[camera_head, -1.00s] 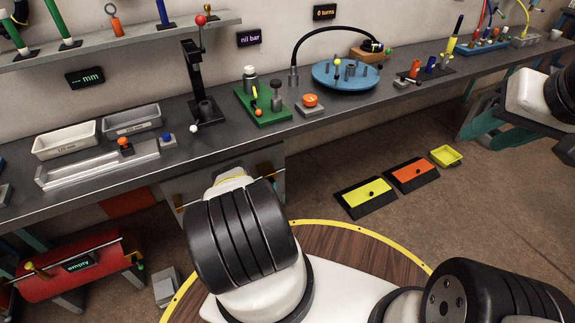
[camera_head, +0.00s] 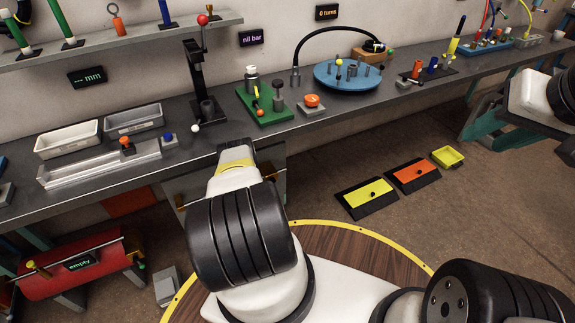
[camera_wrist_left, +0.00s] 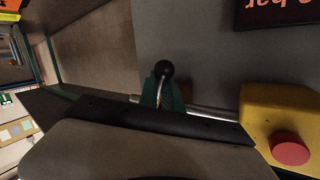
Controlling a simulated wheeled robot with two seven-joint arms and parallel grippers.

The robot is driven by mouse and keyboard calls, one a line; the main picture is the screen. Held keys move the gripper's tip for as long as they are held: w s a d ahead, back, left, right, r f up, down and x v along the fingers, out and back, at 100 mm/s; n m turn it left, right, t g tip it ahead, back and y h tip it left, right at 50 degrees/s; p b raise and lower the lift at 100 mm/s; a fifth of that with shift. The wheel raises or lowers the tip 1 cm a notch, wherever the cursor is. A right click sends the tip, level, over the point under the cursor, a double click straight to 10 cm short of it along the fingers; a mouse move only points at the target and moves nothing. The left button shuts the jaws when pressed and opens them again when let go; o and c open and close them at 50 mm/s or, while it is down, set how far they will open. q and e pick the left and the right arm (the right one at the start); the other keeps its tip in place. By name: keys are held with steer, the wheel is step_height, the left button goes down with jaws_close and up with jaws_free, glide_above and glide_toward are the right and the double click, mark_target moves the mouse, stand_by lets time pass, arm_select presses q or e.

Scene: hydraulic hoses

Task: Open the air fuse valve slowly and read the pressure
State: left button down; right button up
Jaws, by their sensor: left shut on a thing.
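In the left wrist view, a lever with a black ball knob (camera_wrist_left: 163,69) and a bright thin stem stands between dark green sides. My left gripper (camera_wrist_left: 163,100) is at this lever and shut on it; its exact contact is hard to see. In the head view my left arm reaches to the bench's front edge, and its fingers are hidden. A dark display with red lettering ending in "bar" (camera_wrist_left: 282,10) shows upside down and cut off, with no readable number. My right arm (camera_head: 535,98) shows at the right edge, but its fingers cannot be made out.
A yellow box (camera_wrist_left: 255,115) with a red button (camera_wrist_left: 290,148) sits right of the lever. A red tank (camera_head: 60,280) marked "empty" stands at lower left.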

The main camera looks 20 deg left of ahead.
arm_select(q)
steer(key=shift+s+d+f, duration=0.1)
steer(key=shift+s+f, duration=0.25)
steer(key=shift+f, duration=0.05)
steer(key=c, duration=1.5)
jaws_free()
steer(key=shift+c, duration=0.2)
steer(key=shift+w+r, duration=0.1)
steer(key=shift+r, duration=0.1)
steer(key=v, duration=0.7)
steer(key=shift+s, duration=0.4)
